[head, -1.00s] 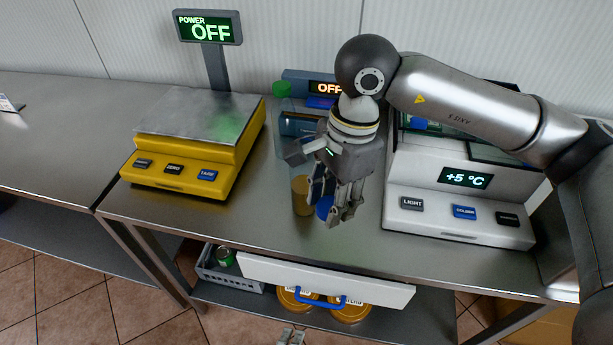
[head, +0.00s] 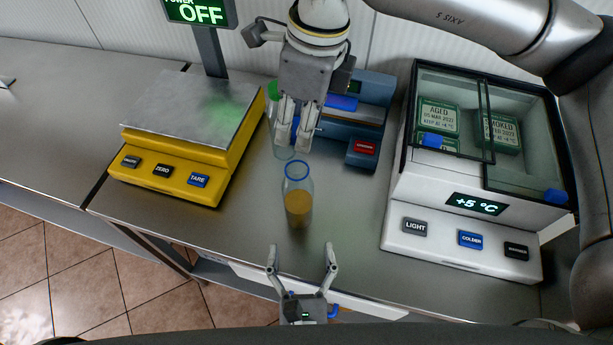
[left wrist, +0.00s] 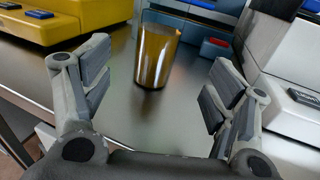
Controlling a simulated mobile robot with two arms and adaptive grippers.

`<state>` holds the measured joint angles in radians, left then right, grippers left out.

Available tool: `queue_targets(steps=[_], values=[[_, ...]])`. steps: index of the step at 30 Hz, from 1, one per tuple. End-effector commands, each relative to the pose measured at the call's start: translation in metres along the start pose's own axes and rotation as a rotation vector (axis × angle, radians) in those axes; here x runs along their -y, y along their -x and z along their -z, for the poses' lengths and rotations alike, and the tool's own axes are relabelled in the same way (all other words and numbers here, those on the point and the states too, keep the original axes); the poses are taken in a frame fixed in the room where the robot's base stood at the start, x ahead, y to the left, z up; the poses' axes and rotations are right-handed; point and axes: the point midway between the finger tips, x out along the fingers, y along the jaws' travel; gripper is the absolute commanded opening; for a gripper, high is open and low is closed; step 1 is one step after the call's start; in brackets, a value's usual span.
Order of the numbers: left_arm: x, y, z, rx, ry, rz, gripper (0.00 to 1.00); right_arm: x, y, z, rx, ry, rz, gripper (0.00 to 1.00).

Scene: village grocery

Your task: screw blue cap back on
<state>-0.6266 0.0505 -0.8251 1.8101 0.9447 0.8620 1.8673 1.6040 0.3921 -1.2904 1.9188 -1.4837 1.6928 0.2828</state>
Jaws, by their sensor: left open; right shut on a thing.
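A clear bottle (head: 298,205) with amber contents stands upright on the steel counter, a blue ring at its neck and its top seemingly open. My right gripper (head: 294,140) is shut just behind and above the bottle, apart from it. A bit of blue, apparently the blue cap (head: 296,124), shows between its fingers, mostly hidden. My left gripper (head: 301,254) is open and empty at the counter's front edge, its fingers pointing toward the bottle. In the left wrist view the bottle (left wrist: 157,56) stands beyond and between the open fingers (left wrist: 160,90).
A yellow scale (head: 180,180) stands left. A clear, green-capped bottle (head: 272,92) is partly hidden behind my right gripper. A blue device (head: 358,122) with a red button is behind, a white cooler (head: 450,235) right. The counter around the amber bottle is clear.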

Motion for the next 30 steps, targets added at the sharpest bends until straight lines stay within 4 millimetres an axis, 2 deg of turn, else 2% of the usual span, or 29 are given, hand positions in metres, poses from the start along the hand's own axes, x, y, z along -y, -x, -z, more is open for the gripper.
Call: queue_targets(steps=[11,16,30], values=[[0.0,0.0,0.0,-0.001,0.004,-0.001,0.8,-0.001,0.0,0.0,0.0,-0.001,0.0,0.29],[0.0,-0.01,0.0,0.0,0.004,-0.001,0.8,0.0,0.0,0.0,0.0,-0.001,0.0,0.29],[0.0,-0.093,-0.001,0.001,0.004,-0.002,0.8,0.0,0.0,0.0,0.0,-0.001,0.0,0.29]])
